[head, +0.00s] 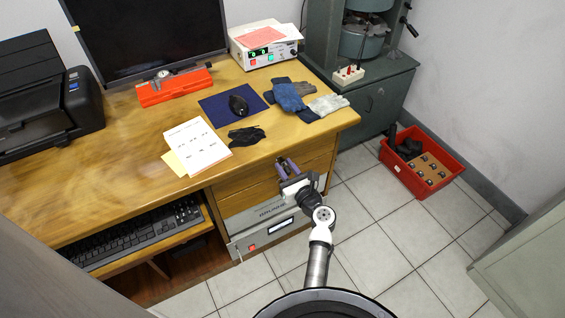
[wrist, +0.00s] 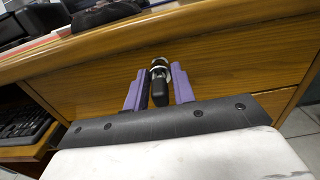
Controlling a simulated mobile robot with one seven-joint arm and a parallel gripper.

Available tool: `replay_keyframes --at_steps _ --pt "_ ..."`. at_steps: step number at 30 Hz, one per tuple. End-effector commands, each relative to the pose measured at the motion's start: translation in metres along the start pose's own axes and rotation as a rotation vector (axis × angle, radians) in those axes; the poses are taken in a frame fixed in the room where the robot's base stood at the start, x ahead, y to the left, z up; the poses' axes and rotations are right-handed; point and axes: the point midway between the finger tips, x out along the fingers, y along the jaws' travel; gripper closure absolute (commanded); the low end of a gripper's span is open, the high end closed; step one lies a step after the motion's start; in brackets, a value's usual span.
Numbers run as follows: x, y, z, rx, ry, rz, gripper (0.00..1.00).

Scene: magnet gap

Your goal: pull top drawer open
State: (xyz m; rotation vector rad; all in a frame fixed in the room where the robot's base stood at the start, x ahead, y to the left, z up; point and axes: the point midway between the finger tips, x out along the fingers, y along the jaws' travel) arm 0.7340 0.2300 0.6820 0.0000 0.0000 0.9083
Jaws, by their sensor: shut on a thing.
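The top drawer (head: 238,184) is a wooden front just under the desktop's edge, above other wooden drawer fronts. It looks flush with the desk; the wrist view shows its front (wrist: 95,92) close up. A small pull (wrist: 159,82), metal with a black end, sticks out from this front. My gripper (head: 285,166) is at the drawer front with its purple fingers on either side of the pull. The wrist view shows the gripper (wrist: 158,82) shut on the pull. The exact contact is hard to see, and in the head view the gripper hides the pull.
The wooden desk (head: 120,135) holds a monitor, papers and gloves (head: 290,98). A keyboard (head: 135,235) lies on a shelf below at left. A grey instrument (head: 265,222) sits under the drawers. A red crate (head: 447,180) stands on the floor at right; the tiled floor before the drawers is clear.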

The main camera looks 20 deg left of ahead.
Motion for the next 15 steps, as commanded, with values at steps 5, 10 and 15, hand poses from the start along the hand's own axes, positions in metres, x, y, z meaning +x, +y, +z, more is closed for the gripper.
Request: replay_keyframes --at_steps 5,10,15 --pt "0.0 0.0 0.0 0.0 0.0 0.0 0.95" --pt "-0.007 0.0 0.0 0.001 0.001 -0.001 0.95" --pt "-0.021 -0.001 0.0 0.001 0.001 -0.002 0.95"
